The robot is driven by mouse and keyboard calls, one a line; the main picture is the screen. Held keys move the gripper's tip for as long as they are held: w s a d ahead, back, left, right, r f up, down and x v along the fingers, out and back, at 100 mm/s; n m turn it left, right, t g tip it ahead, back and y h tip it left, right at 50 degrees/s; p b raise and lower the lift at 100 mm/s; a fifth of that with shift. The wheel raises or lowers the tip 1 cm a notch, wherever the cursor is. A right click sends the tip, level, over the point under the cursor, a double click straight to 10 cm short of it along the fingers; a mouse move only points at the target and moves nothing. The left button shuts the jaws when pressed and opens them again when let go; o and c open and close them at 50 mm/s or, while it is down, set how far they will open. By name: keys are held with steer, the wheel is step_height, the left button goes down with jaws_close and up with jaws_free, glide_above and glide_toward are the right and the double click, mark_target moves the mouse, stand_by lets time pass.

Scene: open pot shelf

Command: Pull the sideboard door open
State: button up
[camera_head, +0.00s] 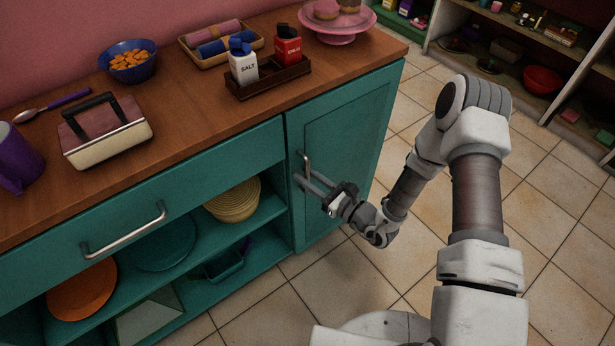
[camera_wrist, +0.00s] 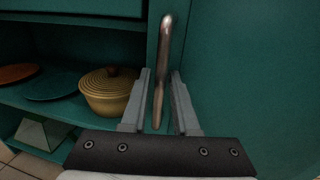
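The teal sideboard door (camera_head: 345,150) is at the right end of the sideboard and looks shut. Its metal handle (camera_head: 306,163) is upright near the door's left edge. My gripper (camera_head: 307,182) is in front of the door at the handle's height. In the wrist view the handle (camera_wrist: 162,70) runs down between the two fingers of my gripper (camera_wrist: 158,100). The fingers stand apart with a gap on each side of the handle, so the gripper looks open around it, not closed on it.
The open shelves left of the door hold a yellow pot (camera_head: 233,200), a teal plate (camera_head: 165,243) and an orange plate (camera_head: 82,289). A drawer handle (camera_head: 124,231) sticks out at the left. The tiled floor (camera_head: 395,275) before the door is clear apart from my arm.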

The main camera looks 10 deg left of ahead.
jaws_close()
stand_by(1.4)
